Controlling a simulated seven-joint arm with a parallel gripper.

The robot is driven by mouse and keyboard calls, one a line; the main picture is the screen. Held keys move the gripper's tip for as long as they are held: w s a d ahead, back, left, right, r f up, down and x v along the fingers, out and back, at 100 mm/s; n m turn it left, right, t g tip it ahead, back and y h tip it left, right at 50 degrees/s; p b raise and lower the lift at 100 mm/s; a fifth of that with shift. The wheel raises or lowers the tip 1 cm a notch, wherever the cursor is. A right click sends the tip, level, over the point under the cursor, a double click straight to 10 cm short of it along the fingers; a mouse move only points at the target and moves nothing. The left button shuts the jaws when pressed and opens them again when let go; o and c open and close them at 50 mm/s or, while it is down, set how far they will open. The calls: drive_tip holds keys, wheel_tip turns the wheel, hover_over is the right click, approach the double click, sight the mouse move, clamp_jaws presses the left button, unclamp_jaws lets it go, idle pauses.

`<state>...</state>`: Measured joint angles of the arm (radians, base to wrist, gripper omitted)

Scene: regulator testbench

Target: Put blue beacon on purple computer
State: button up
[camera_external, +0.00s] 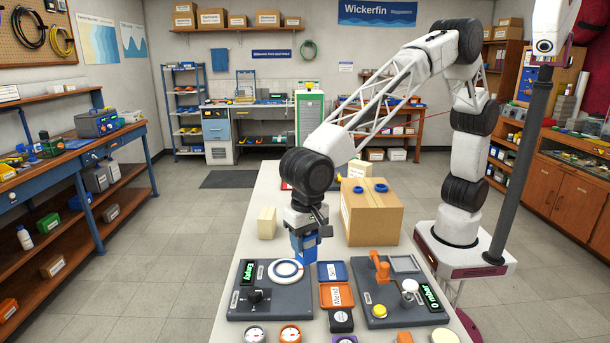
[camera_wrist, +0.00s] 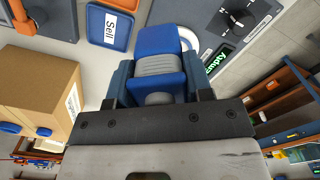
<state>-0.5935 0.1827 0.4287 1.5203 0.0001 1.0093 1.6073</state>
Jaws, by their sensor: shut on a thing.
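My gripper (camera_external: 305,232) is shut on a blue beacon (camera_external: 303,248), a blue block with a grey ribbed middle. It hangs above the far end of the left test panel. In the wrist view the blue beacon (camera_wrist: 160,42) sits between the fingers of my gripper (camera_wrist: 155,88). A small round purple-rimmed device (camera_external: 345,339), perhaps the purple computer, is cut off by the bottom edge of the external view. The beacon is well apart from it, farther back on the table.
A cardboard box (camera_external: 372,215) with blue rings on top stands right of my gripper. The left panel (camera_external: 271,303) has a knob and white ring; the right panel (camera_external: 395,315) has an orange lever. Blue (camera_external: 333,272) and orange (camera_external: 337,296) trays lie between. Round gauges line the front.

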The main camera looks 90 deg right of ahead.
drive_tip(key=s+a+r+n, duration=0.1)
drive_tip(key=s+a, duration=0.3)
drive_tip(key=a, duration=0.5)
drive_tip(key=s+a+n, duration=0.1)
drive_tip(key=s+a, duration=0.3)
drive_tip(key=a, duration=0.5)
drive_tip(key=shift+r+n, duration=0.3)
drive_tip(key=shift+r, duration=0.05)
drive_tip(key=shift+w+f, duration=0.1)
drive_tip(key=shift+f, duration=2.4)
drive_tip(key=shift+f, duration=0.1)
drive_tip(key=shift+f, duration=2.4)
drive_tip(key=shift+f, duration=0.1)
drive_tip(key=o, duration=1)
